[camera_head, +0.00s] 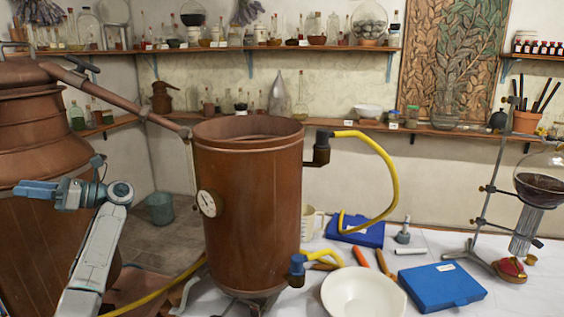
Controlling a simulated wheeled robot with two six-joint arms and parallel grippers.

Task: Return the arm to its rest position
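My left arm rises from the bottom left, and its blue-grey gripper (35,192) points left in front of the big copper still. It is raised to the left of the copper drum, apart from the drum. No object shows in it. The fingers are small and seen from the side, so I cannot tell whether they are open or shut. My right gripper is not in view.
The copper drum (250,205) with a dial stands in the middle, and the copper still (50,125) is at left. A white bowl (362,293), a blue case (444,287) and a stand with a glass flask (540,187) are on the white table at right.

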